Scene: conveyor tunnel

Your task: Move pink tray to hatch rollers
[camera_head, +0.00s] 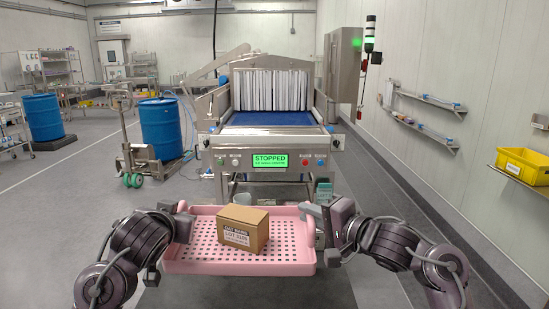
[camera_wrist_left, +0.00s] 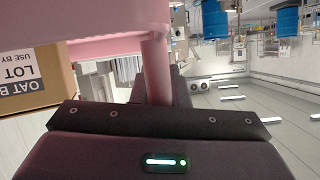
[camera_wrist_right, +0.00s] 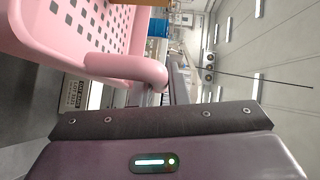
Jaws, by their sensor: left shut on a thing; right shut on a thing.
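The pink tray (camera_head: 190,262) is held up in front of me, roughly level, with a perforated floor and raised ends. A brown cardboard box (camera_head: 242,229) with a printed label sits in it, left of the middle. My left gripper (camera_head: 182,226) is shut on the tray's left handle, which shows in the left wrist view (camera_wrist_left: 157,72). My right gripper (camera_head: 318,224) is shut on the right handle, seen in the right wrist view (camera_wrist_right: 140,70). The conveyor tunnel (camera_head: 270,130) stands ahead with a blue belt and strip curtain. Its green screen (camera_head: 270,160) reads STOPPED.
Blue drums (camera_head: 161,128) stand at the left, one on a wheeled lifter (camera_head: 133,150). Wall shelves (camera_head: 425,112) and a yellow bin (camera_head: 523,165) are at the right. A grey cabinet (camera_head: 343,65) flanks the tunnel. Floor between me and the machine is open.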

